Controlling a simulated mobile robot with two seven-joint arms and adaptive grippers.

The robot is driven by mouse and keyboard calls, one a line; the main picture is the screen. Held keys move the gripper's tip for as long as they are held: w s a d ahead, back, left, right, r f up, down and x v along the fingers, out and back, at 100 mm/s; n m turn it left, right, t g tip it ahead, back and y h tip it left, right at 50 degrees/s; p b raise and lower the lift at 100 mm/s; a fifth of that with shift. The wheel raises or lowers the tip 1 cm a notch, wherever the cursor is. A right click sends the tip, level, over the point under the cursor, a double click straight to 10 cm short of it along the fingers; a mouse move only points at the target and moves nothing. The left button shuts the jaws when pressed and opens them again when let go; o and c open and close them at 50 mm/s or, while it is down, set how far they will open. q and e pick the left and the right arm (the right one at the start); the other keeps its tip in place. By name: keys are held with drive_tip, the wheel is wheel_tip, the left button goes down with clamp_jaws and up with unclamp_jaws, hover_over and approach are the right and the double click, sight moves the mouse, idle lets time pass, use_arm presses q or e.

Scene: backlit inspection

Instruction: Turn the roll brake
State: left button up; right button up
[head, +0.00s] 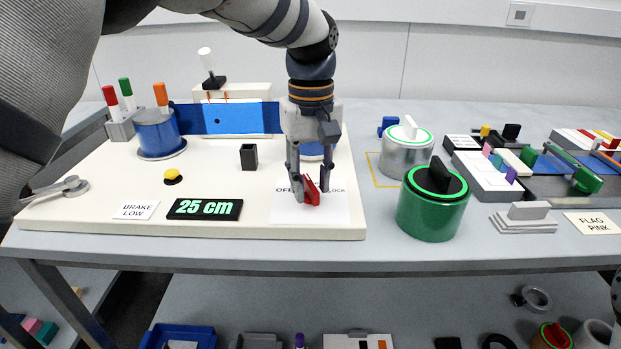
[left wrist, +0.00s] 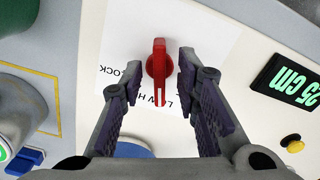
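The roll brake is a red knob (head: 312,192) with a bar handle on a white printed card (head: 335,213) on the cream board. My left gripper (head: 308,190) points down over it, one finger on each side. In the left wrist view the red knob (left wrist: 159,66) lies between the open fingertips (left wrist: 151,74), with gaps on both sides. Its bar points toward the bottom of that view, near lettering that reads "LOW". The fingers partly hide the card's lettering in the head view. My right gripper is not in view.
A small black holder (head: 248,157) stands behind. A green canister (head: 432,205) stands right of the board.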

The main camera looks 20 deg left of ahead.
use_arm(q)
drive_tip(key=shift+f, duration=0.15)
clamp_jaws()
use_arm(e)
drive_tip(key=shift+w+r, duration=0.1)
use_arm(q)
drive_tip(key=shift+m+p, duration=0.3)
drive_tip(key=shift+m, duration=0.8)
drive_tip(key=m, duration=0.3)
drive_tip(key=shift+m, duration=0.3)
drive_tip(key=m, duration=0.4)
drive_tip(key=shift+a+m+p, duration=0.1)
drive_tip(key=shift+m+p, duration=0.2)
drive_tip(key=m, duration=0.5)
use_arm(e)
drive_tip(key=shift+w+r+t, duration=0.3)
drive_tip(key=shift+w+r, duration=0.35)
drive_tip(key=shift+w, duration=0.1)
use_arm(q)
drive_tip(key=shift+m, duration=0.4)
